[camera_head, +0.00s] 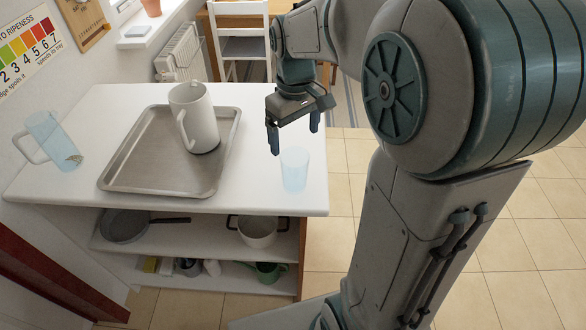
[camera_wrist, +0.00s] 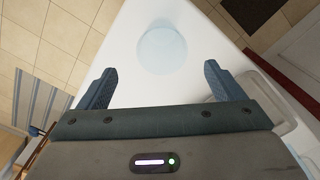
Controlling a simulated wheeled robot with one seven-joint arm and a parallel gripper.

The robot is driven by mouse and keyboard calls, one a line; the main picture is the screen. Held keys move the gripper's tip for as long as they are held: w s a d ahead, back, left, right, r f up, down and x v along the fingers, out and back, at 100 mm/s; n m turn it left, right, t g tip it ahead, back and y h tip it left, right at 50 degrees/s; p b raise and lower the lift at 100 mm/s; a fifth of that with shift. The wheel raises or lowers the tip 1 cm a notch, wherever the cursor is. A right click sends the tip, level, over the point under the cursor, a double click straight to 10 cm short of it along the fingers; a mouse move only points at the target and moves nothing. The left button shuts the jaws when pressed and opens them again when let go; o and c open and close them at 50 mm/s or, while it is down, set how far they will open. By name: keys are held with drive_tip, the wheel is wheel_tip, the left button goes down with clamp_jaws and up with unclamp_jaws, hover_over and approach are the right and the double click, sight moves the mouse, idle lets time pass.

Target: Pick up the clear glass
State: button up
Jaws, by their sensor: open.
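The clear glass (camera_head: 295,170), a pale blue see-through tumbler, stands upright near the right end of the white counter top (camera_head: 258,181). In the wrist view the glass (camera_wrist: 162,50) shows from above, ahead of my fingers and roughly midway between them. My gripper (camera_head: 294,141) is open and empty, with its two fingers spread, just behind and above the glass in the head view. The fingers (camera_wrist: 157,82) also show apart in the wrist view. I cannot tell whether a finger touches the glass, but a gap shows in the wrist view.
A metal tray (camera_head: 150,172) with a white pitcher (camera_head: 194,118) stands left of the glass. A clear blue pitcher (camera_head: 52,140) is at the far left. Shelves below hold a pan (camera_head: 125,226) and a pot (camera_head: 257,231). A white chair (camera_head: 240,48) is behind. The counter around the glass is clear.

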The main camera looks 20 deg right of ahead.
approach(294, 165)
drive_tip(key=shift+s+a+f, duration=0.2)
drive_tip(key=shift+s+f, duration=0.75)
drive_tip(key=shift+s, duration=0.05)
drive_tip(key=shift+s+a+f+p, duration=0.1)
drive_tip(key=shift+f+p, duration=0.1)
drive_tip(key=shift+f, duration=1.25)
drive_tip(key=shift+s+f+p, duration=0.1)
drive_tip(key=shift+f+p, duration=0.05)
drive_tip(key=shift+f, duration=1.25)
drive_tip(key=c, duration=1.2)
